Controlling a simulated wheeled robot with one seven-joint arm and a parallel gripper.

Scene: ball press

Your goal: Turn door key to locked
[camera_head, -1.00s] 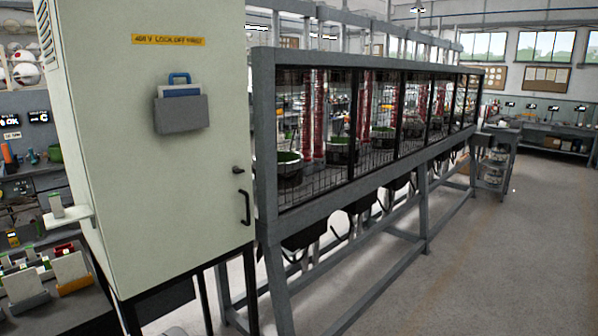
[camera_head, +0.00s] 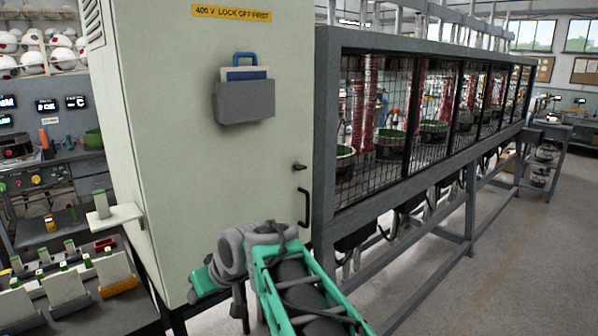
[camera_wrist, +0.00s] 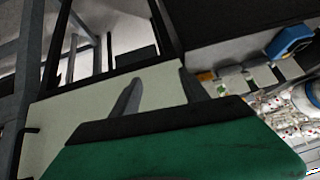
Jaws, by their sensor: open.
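The pale cabinet door (camera_head: 215,180) fills the middle of the head view. The small black door key (camera_head: 299,167) sticks out near its right edge, just above a black pull handle (camera_head: 304,207). I cannot tell the key's exact angle. My arm reaches in from the bottom, low in front of the door. My gripper (camera_wrist: 160,80) is open and empty, with two grey fingers apart in the wrist view. In the head view its green body (camera_head: 205,282) is below and left of the key, clear of it; its fingertips are hidden there.
A grey document pocket (camera_head: 244,101) hangs on the door under a yellow label (camera_head: 231,13). A mesh-guarded machine frame (camera_head: 322,140) stands close on the right. A small white shelf (camera_head: 115,217) juts out on the left, near a cluttered bench. Open floor (camera_head: 540,250) lies right.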

